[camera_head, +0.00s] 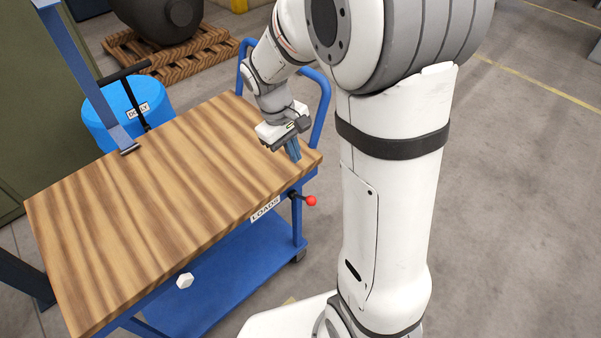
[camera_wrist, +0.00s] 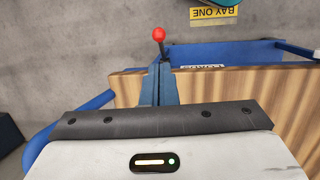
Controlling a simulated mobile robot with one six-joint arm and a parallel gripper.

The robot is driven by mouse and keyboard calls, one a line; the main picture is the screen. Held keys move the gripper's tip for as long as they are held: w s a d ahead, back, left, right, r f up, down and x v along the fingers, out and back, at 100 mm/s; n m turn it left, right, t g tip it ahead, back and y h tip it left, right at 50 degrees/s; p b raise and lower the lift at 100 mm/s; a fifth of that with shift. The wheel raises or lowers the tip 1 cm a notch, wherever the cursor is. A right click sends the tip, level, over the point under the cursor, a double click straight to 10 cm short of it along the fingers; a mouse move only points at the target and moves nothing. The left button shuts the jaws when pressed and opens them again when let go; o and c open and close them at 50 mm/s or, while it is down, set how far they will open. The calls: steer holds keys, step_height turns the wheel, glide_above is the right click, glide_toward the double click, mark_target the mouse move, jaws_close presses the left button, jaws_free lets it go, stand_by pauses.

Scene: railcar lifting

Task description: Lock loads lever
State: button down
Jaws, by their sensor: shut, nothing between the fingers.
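The loads lever (camera_head: 310,200) has a red ball knob on a dark stem. It sticks out from the side of the wooden-topped blue cart, beside the LOADS label (camera_head: 265,209). My gripper (camera_head: 293,152) is shut and empty, with its blue fingers pointing down above the near right corner of the cart top. The knob is apart from the fingers, below and to the right of them. In the wrist view the red knob (camera_wrist: 159,34) shows just beyond the fingertips (camera_wrist: 157,72), and the fingers hide part of the stem. The LOADS label is partly cut off there.
The cart's wooden top (camera_head: 130,200) is clear, with a blue lower shelf (camera_head: 215,290) and a blue handle (camera_head: 322,105). A blue DOLLY drum (camera_head: 105,115) stands behind it. A white hexagonal piece (camera_head: 184,281) shows at the cart's near side. Open floor lies to the right.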

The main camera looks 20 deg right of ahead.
mark_target(310, 197)
steer(key=shift+w+a+f+n, duration=0.1)
steer(key=shift+w+f+n, duration=0.05)
steer(key=shift+w+f, duration=0.35)
steer(key=shift+w+f+n, duration=0.15)
steer(key=shift+w+f, duration=0.15)
steer(key=shift+f, duration=0.3)
steer(key=x, duration=0.9)
steer(key=b+x, duration=0.1)
steer(key=x, duration=0.4)
steer(key=shift+s+d+r, duration=0.1)
steer(key=shift+s+d, duration=0.15)
